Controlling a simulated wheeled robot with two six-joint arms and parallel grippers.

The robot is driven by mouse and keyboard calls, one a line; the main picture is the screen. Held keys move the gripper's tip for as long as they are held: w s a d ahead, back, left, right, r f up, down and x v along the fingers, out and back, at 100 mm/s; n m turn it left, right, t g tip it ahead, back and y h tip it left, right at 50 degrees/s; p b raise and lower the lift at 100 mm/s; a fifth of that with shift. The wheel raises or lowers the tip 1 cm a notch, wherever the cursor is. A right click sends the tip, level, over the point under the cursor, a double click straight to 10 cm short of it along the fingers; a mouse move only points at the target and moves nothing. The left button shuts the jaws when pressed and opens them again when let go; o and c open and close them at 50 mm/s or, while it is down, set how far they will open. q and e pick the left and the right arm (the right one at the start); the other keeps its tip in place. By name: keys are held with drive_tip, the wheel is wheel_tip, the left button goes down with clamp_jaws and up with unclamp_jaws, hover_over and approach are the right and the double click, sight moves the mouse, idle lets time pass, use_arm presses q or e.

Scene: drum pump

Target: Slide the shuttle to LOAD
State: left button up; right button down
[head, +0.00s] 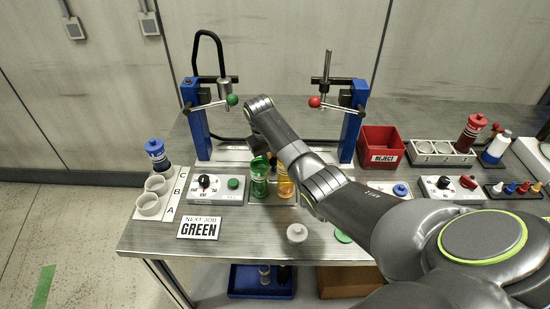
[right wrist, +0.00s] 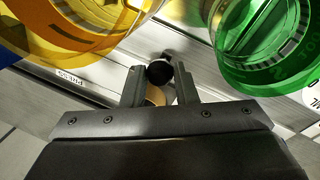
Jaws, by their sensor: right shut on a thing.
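My right gripper (right wrist: 158,75) is shut on a black round knob (right wrist: 159,73), which shows between its two fingers in the right wrist view. I take this knob to be the shuttle's handle; the shuttle's body is mostly hidden. A green clear vessel (head: 259,178) and an amber clear vessel (head: 285,182) stand side by side at the middle of the bench. In the right wrist view the amber one (right wrist: 75,30) is left of the fingers and the green one (right wrist: 270,50) is right. My right arm hides much of this area in the head view. No LOAD mark is readable. My left gripper is out of view.
Two blue posts (head: 194,120) (head: 352,122) carry levers with a green ball (head: 232,99) and a red ball (head: 314,102). A dial panel (head: 205,189) stands left of the vessels. A red REJECT bin (head: 381,143) is at the right. The front bench edge is fairly clear.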

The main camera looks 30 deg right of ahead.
drive_tip(key=c, duration=1.1)
unclamp_jaws()
drive_tip(key=shift+c, duration=0.2)
drive_tip(key=shift+r, duration=0.15)
drive_tip(key=a+r+p, duration=0.3)
drive_tip(key=r+p, duration=0.5)
drive_tip(key=r, duration=0.8)
drive_tip(key=shift+w+r, duration=0.15)
drive_tip(key=shift+r, duration=0.25)
drive_tip(key=shift+a, duration=0.1)
